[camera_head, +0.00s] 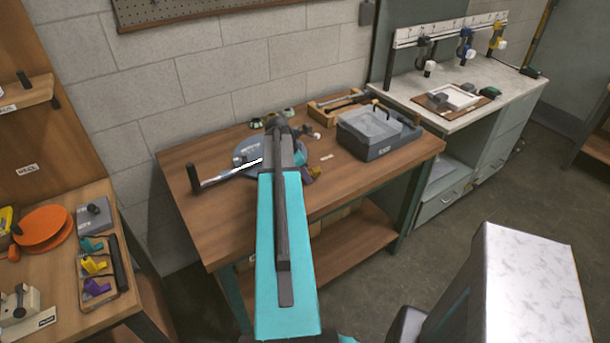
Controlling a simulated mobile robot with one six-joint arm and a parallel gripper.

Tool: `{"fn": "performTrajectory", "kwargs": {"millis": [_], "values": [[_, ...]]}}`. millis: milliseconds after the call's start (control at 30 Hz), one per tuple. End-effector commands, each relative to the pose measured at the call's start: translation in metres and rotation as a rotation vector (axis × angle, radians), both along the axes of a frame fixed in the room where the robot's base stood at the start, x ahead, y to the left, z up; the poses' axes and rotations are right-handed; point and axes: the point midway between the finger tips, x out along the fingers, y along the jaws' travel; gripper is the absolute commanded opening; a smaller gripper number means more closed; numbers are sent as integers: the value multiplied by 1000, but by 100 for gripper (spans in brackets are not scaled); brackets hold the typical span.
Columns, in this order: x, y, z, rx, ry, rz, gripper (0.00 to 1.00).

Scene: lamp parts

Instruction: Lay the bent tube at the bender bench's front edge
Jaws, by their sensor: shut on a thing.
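The bender bench (215,232) is a wooden-topped table against the block wall. Its bender, a blue-grey disc (244,150) with a silver lever and an upright black handle (194,179), stands on the left half of the top. My cyan arm reaches over the front edge and covers the middle of the bench. My gripper (302,150) is mostly hidden behind the arm, above the bench beside the disc. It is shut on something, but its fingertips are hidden. I cannot make out the bent tube apart from the bender's lever.
A grey box (375,135) and a wooden tray (336,107) occupy the bench's back right. The right front of the top is largely clear. A parts shelf (60,285) stands at left, a pale-topped counter (520,88) at right, a white marbled block (530,290) nearby.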

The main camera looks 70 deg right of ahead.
Motion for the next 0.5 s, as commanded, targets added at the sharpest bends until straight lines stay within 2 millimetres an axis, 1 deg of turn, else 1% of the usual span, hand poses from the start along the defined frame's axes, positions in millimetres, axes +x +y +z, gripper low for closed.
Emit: {"fn": "performTrajectory", "kwargs": {"millis": [133,167,200,267,300,500], "values": [[0,0,-2,-1,1,0,0],[0,0,-2,-1,1,0,13],[0,0,-2,-1,1,0,20],[0,0,-2,0,0,0,30],[0,0,-2,1,1,0,32],[0,0,-2,1,1,-1,32]]}}
